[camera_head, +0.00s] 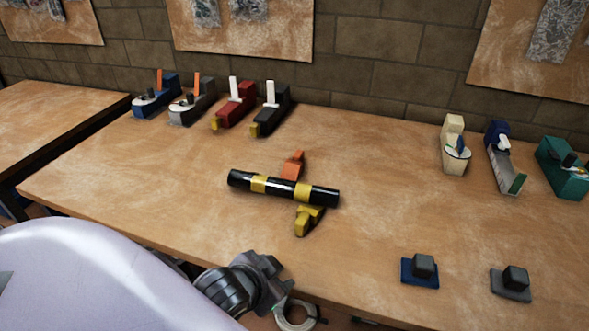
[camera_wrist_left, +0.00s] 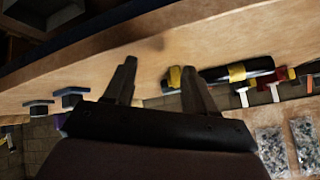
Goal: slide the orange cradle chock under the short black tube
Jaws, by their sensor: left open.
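The short black tube (camera_head: 284,188) with yellow bands lies across the middle of the wooden table. The orange cradle chock (camera_head: 293,164) is at its far side, its near end hidden behind the tube; I cannot tell whether it reaches underneath. A yellow chock (camera_head: 309,217) with black parts is at the near side, close against the tube. My left gripper (camera_head: 272,279) is at the table's front edge, nearer than the tube and apart from it. In the left wrist view its two fingers (camera_wrist_left: 160,66) are spread and empty, with the tube (camera_wrist_left: 218,75) beyond the right finger.
Several tool-like blocks, including a red one (camera_head: 235,104), stand at the back left. A cream one (camera_head: 454,145), a blue-grey one (camera_head: 503,158) and a green one (camera_head: 563,168) stand at the right. Two small dark blocks (camera_head: 421,268) (camera_head: 513,283) sit near the front right. The table left of the tube is clear.

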